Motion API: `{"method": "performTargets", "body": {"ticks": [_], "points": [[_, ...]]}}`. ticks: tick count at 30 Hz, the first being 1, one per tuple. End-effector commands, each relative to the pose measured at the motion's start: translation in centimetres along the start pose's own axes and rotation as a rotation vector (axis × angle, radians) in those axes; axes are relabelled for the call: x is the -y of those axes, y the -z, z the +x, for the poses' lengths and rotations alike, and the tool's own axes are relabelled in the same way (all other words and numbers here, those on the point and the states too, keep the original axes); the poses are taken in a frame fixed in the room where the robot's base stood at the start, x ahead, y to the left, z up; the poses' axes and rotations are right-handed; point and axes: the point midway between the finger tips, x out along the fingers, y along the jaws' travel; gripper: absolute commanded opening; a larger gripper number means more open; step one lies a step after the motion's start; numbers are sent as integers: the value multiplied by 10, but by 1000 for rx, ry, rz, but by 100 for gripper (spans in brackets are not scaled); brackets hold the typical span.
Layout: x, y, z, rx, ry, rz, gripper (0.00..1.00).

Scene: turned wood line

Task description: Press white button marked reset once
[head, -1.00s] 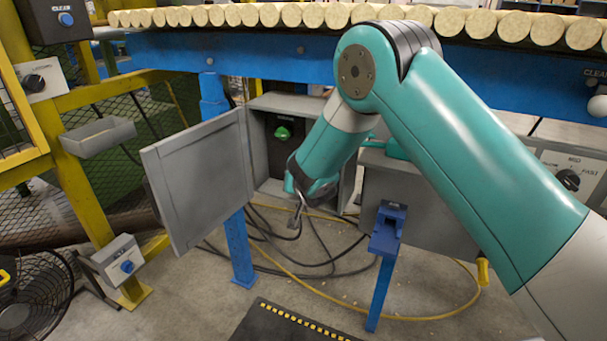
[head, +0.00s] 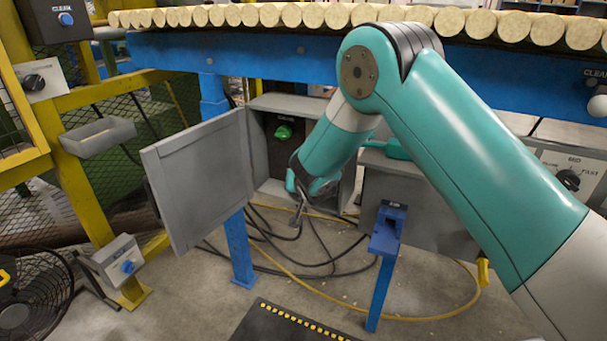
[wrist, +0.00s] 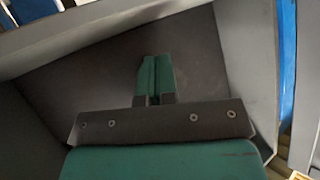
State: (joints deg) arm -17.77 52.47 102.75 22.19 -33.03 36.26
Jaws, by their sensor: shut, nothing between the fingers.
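I cannot make out a white button marked reset in either view. An open grey box (head: 283,103) stands under the conveyor in the head view. Its black panel carries a green knob (head: 283,132), with a label above too small to read. My gripper (head: 298,222) is low in front of the box opening, partly behind my own arm. In the wrist view my gripper (wrist: 155,62) is shut and empty, pointing at a bare dark grey surface (wrist: 196,55) framed by lighter grey edges. My arm hides the right part of the box.
The box's grey door (head: 200,180) stands open on the left. A blue post with a bracket (head: 386,240) stands to the right. A white knob (head: 597,105) under a label like "CLEAR" is at the right edge. Cables (head: 330,268) lie on the floor. Wooden rolls line the conveyor above.

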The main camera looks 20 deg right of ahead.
Motion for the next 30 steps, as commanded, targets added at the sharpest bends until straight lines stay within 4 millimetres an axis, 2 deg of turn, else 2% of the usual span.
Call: {"method": "performTargets", "body": {"ticks": [25,30], "points": [[8,-8,-11,0,0,-1,0],[15,-16,-19,1,2,-3,0]]}}
